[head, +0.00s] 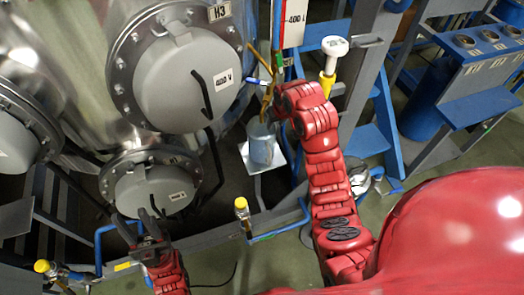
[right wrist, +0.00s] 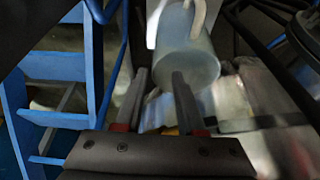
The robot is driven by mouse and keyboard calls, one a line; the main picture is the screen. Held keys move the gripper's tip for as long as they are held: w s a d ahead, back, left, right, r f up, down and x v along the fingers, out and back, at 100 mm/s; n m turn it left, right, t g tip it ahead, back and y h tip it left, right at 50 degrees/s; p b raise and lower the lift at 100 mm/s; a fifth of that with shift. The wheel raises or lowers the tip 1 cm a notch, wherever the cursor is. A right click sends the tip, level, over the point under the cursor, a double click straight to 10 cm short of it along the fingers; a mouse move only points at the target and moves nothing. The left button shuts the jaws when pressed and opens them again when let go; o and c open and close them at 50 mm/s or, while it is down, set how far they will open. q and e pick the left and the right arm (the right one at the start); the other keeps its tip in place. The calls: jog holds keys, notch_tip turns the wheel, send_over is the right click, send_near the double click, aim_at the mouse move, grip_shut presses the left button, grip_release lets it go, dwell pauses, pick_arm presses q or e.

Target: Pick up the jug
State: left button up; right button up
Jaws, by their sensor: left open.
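The jug (head: 262,148) is a translucent bluish-grey container standing upright on a small pale platform (head: 268,168) below the large vessel. In the right wrist view the jug (right wrist: 187,62) is just beyond my fingertips, with a white curved part at its top. My right gripper (right wrist: 160,78) has its two fingers apart with nothing held between them. In the head view it is largely hidden by my arm, close above and right of the jug. My left gripper (head: 148,226) is open and empty at the lower left, in front of the lower hatch.
A steel vessel with grey round hatches (head: 187,80) fills the upper left. Yellow-capped valves (head: 241,204) and blue pipes stand low in front. Blue steps (head: 372,125) and a blue rack (head: 470,80) are at the right. Green floor is clear at bottom centre.

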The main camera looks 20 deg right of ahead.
aim_at(274, 129)
jog(key=shift+x, duration=0.85)
jog(key=x, duration=0.5)
jog(key=shift+s+d+p, duration=0.1)
jog(key=shift+d+p, duration=0.1)
jog(key=shift+p, duration=0.15)
grip_shut()
dwell(0.4)
